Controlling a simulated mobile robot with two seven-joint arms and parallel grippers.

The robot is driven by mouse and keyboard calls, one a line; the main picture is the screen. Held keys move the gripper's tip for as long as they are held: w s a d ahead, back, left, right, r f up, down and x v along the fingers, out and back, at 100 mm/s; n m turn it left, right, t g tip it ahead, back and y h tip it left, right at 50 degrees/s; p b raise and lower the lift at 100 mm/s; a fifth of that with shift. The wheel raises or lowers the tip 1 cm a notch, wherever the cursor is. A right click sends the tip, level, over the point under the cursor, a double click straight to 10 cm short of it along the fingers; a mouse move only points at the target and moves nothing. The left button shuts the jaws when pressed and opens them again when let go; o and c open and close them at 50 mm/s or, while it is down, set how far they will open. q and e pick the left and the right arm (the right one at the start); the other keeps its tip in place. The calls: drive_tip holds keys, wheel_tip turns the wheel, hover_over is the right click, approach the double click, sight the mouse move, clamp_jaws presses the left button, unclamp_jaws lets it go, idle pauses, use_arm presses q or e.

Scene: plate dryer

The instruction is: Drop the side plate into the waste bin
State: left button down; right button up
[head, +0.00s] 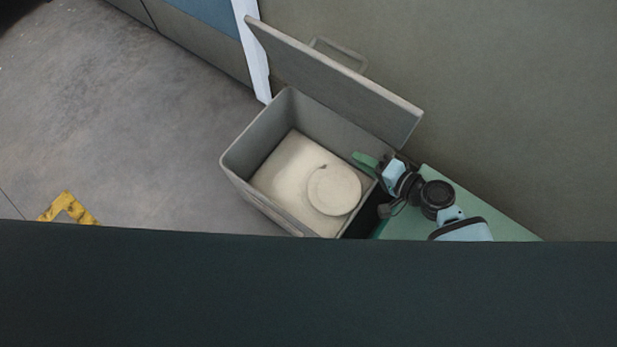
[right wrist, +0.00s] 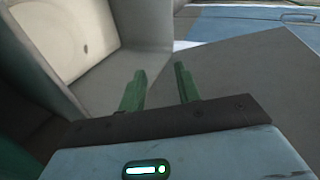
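The side plate (head: 334,190), round and pale, lies inside the waste bin (head: 238,150), on its light floor towards the right. The bin is a grey box with its lid raised at the back. My right gripper (head: 362,160) is at the bin's right rim, apart from the plate. In the right wrist view its two green fingers (right wrist: 159,85) are spread with nothing between them. The bin's wall (right wrist: 120,70) and pale floor show at the left there; the plate's outline is hard to make out. My left gripper is not in view.
The raised lid (head: 335,80) leans near the wall behind the bin. A green surface (head: 450,195) lies under my right arm, right of the bin. A yellow floor mark (head: 68,208) is at the left, with clear grey floor around it. A dark band fills the bottom.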

drive_tip(key=shift+v, duration=1.55)
